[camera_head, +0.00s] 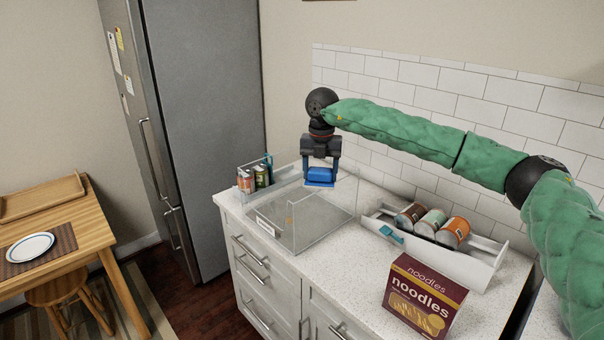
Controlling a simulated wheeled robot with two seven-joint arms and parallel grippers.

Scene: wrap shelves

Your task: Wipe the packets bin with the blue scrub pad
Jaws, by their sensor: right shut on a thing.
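The packets bin (327,226) is a clear, see-through box with a grey floor and a white label on its front. It stands on the white speckled counter. My right gripper (320,182) points down over the bin's back part, shut on the blue scrub pad (320,175). The pad is near the top of the bin; I cannot tell whether it touches a wall. A small orange mark shows on the bin's floor near its middle. My left gripper is not in view.
A white rack (478,268) with several cans stands right of the bin. A noodles box (422,297) stands at the counter's front. A caddy (256,181) of small cans is behind left. The tiled wall is close behind. A fridge (205,130) stands at left.

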